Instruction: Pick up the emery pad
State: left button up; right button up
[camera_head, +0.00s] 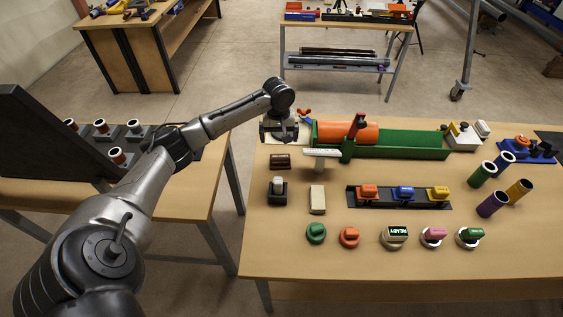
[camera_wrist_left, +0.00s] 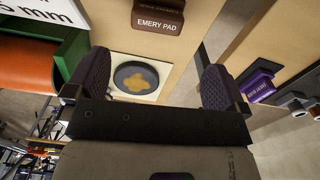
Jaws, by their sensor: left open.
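The emery pad (camera_head: 280,161) is a small dark brown block near the left edge of the workbench. In the left wrist view the emery pad (camera_wrist_left: 158,20), with its white lettering, is at the top edge and partly cut off. My left gripper (camera_head: 279,138) is open and empty, just behind the pad in the head view. The left gripper's fingers (camera_wrist_left: 155,70) are spread in the wrist view, with the pad beyond their tips. Between the fingers lies a pale square plate with a round dark dish (camera_wrist_left: 136,82) holding something tan. My right gripper is not in view.
A green trough (camera_head: 400,145) with an orange pipe (camera_head: 345,132) lies right of the gripper. A pale T-shaped label stand (camera_head: 321,155) is close to the pad's right. A dark block with a grey top (camera_head: 278,190) and a cream block (camera_head: 317,200) lie in front.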

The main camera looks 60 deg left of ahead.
aim_at(280, 156)
pick_arm(q)
notch_tip(280, 156, down, 6)
jog(key=shift+r+b, duration=0.1)
jog(key=shift+b, duration=0.3)
jog(key=shift+f, duration=0.85)
notch_tip(280, 156, down, 5)
jog(key=shift+w+b, duration=0.15)
jog(key=shift+b, duration=0.55)
jog(key=shift+c, duration=0.3)
jog(key=shift+c, duration=0.7)
jog(key=c, duration=0.6)
notch_tip(280, 156, up, 10)
jog(key=shift+r+p, duration=0.1)
jog(key=shift+p, duration=0.85)
